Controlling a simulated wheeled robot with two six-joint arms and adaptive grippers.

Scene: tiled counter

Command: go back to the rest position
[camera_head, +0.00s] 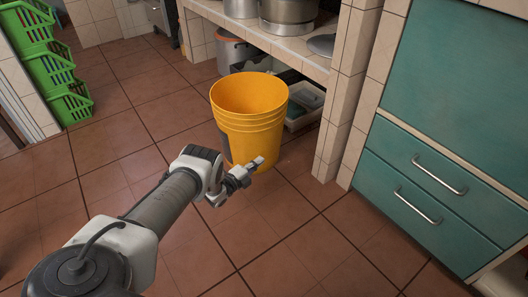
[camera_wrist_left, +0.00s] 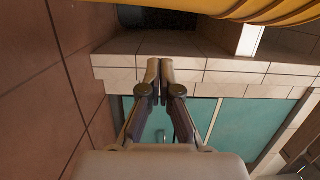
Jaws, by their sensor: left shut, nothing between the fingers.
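My left gripper (camera_head: 257,162) reaches in from the left in the head view, in front of the yellow bucket. It also shows in the left wrist view (camera_wrist_left: 160,68), with its two fingers together and nothing between them. The yellow bucket (camera_head: 250,120) stands upright on the tiled floor, and I see no objects inside it. Its side also shows at the top of the left wrist view (camera_wrist_left: 270,10). I cannot tell from these views how close the fingertips are to the bucket. My right gripper is in neither view.
A teal cabinet with drawers (camera_head: 420,190) stands at the right. A tiled counter (camera_head: 345,85) with pots (camera_head: 288,12) and a white tray (camera_head: 303,112) below is behind the bucket. Green crates (camera_head: 50,65) are at the far left. The floor left of the bucket is clear.

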